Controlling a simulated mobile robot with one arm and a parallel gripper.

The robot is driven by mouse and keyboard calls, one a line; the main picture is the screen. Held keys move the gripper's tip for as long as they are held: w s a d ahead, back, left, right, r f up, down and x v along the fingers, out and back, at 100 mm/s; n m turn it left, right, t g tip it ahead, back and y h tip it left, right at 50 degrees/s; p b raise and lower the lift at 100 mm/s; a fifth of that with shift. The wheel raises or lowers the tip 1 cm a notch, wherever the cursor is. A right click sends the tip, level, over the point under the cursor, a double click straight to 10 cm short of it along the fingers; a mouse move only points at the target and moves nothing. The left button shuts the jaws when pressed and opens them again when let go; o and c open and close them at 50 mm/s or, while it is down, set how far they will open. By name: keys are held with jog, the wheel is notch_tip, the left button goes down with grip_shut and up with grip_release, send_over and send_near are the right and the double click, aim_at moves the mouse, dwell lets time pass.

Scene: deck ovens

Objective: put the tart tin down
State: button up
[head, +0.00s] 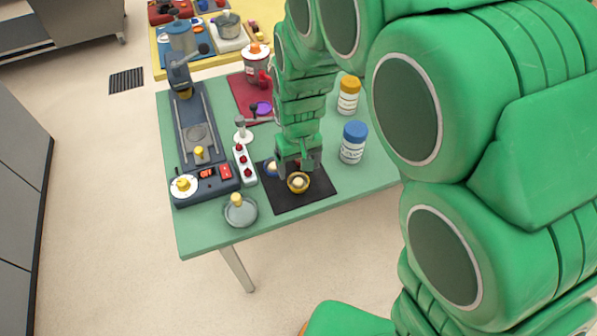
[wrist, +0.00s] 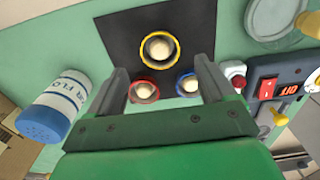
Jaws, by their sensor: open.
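A tart tin with a yellow rim (head: 298,183) sits on a black mat (head: 304,204), and it also shows in the wrist view (wrist: 160,48) with a pale filling. A red-rimmed tin (wrist: 144,92) and a blue-rimmed tin (wrist: 188,84) stand on the same mat (wrist: 122,35), nearer my gripper in the wrist view. My gripper (head: 297,166) is open over the mat, and its two fingers (wrist: 164,76) are spread with nothing clamped between them. In the head view the fingers partly hide the red and blue tins.
A blue-capped jar (head: 353,142) and a yellow-capped jar (head: 348,95) stand right of my gripper. A strip with red knobs (head: 244,165) lies left of the mat, beside a dark machine (head: 207,184). A lidded glass dish (head: 240,211) sits near the front edge of the green table (head: 203,235).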

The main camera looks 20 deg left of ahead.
notch_tip(320, 180, up, 6)
dwell(0.4)
jog(key=s+d+r+m, duration=0.2)
jog(key=d+r, duration=0.2)
jog(key=d, duration=0.6)
jog(key=s+d+r+m, duration=0.15)
jog(key=d+r, duration=0.25)
jog(key=d, duration=0.6)
jog(key=s+d+r+m+g, duration=0.1)
jog(key=s+d+r+m, duration=0.2)
jog(key=s+d, duration=1.1)
jog(key=shift+d+m+g, duration=0.2)
jog(key=shift+m+g, duration=0.1)
jog(key=shift+m, duration=0.85)
jog(key=shift+o, duration=0.4)
jog(key=shift+s+d+r, duration=0.1)
jog(key=shift+s+d, duration=0.15)
jog(key=shift+s, duration=0.3)
